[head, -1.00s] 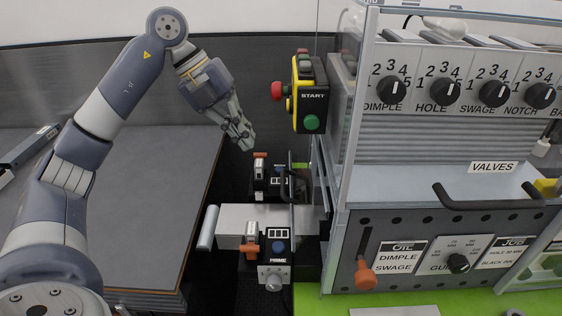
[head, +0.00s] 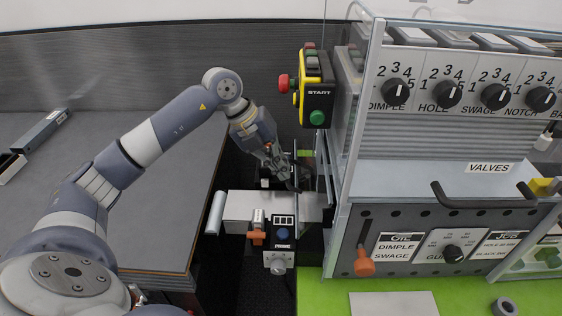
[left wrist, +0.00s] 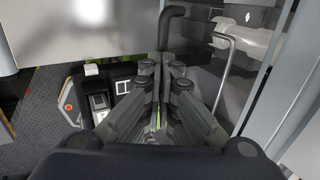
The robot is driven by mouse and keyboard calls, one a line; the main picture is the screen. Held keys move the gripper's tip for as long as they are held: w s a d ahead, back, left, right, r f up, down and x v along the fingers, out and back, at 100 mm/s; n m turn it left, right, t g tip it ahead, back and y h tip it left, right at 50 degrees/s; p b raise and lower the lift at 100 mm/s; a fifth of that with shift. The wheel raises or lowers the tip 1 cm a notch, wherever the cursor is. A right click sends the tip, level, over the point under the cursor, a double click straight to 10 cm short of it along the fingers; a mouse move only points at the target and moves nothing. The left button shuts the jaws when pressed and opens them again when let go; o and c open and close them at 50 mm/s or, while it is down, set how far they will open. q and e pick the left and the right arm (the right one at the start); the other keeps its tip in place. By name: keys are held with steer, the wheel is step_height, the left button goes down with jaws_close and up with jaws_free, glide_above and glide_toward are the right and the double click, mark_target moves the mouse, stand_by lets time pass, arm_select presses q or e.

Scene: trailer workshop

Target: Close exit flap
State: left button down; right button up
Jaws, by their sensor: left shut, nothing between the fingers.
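A thin panel, which appears to be the exit flap (head: 296,205), shows nearly edge-on in the head view, at the left end of the machine. In the left wrist view a dark see-through panel (left wrist: 200,82) with a black bent handle (left wrist: 163,28) stands beyond the fingers. My left gripper (head: 291,183) is shut and empty, with its tips close to the flap's upper part; I cannot tell whether they touch it. It shows from behind in the left wrist view (left wrist: 163,70). The fingers hide part of the panel. My right gripper is not in view.
The yellow start box (head: 316,92) hangs above and right of my left gripper. A grey block (head: 245,206) and a PRIME unit (head: 282,235) with orange lever sit below. A grey table (head: 150,230) lies left. The machine's valve panel (head: 450,240) fills the right.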

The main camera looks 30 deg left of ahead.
mark_target(301, 161)
arm_select(q)
steer(key=shift+f, duration=0.2)
steer(key=d+f+t+h+b, duration=0.1)
steer(key=b, duration=0.3)
steer(key=w+d+f+t+h+b, duration=0.1)
steer(key=h+b, duration=0.1)
steer(key=b, duration=0.3)
steer(key=d+f+h+b, duration=0.1)
steer(key=f+b, duration=0.1)
steer(key=b, duration=0.3)
steer(key=shift+w+t+h, duration=0.4)
